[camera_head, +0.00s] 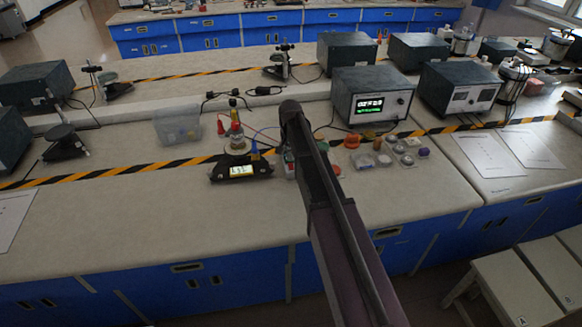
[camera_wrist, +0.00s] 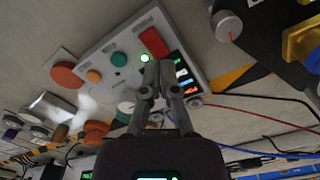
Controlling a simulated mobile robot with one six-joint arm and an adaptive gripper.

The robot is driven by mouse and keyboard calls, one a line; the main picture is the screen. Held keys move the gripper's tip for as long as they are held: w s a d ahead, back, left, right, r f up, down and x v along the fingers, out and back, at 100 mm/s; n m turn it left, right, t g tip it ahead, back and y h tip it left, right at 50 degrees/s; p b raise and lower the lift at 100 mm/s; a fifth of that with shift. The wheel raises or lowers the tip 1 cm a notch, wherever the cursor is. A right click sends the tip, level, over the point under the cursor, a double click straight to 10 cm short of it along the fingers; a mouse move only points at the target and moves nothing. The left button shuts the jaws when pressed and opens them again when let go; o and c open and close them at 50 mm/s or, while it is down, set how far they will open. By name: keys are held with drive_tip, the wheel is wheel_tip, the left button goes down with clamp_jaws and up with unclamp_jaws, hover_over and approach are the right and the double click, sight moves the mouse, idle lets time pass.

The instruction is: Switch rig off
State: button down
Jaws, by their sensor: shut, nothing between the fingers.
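A light grey control panel (camera_wrist: 122,40) lies tilted across the upper middle of the wrist view. On it are a red rectangular part (camera_wrist: 155,41), a green round button (camera_wrist: 118,59), a smaller orange button (camera_wrist: 93,76), a lit pale-green lamp (camera_wrist: 145,58) and a dark strip with coloured displays (camera_wrist: 183,79). My gripper (camera_wrist: 160,62) is shut and empty. Its fingertips appear over the panel between the lamp and the display strip, covering part of it. I cannot tell whether they touch. In the head view my arm hides most of the panel and the gripper.
A dark balance-like device (camera_head: 241,171) stands left of my arm, with a clear bin (camera_head: 178,127) behind it. Small discs and pots (camera_head: 383,160) lie right. A lit instrument box (camera_head: 370,98) stands behind. Wires (camera_wrist: 265,120) cross near the gripper.

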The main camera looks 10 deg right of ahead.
sight(291, 164)
drive_tip(key=shift+f+b, duration=1.2)
drive_tip(key=shift+f, duration=0.05)
idle(1.0)
drive_tip(key=shift+r, duration=0.1)
drive_tip(key=shift+r+p, duration=3.45)
drive_tip(key=shift+p, duration=0.15)
drive_tip(key=shift+s, duration=0.1)
drive_tip(key=s+n, duration=0.6)
drive_tip(key=s, duration=2.1)
drive_tip(key=shift+a, duration=0.15)
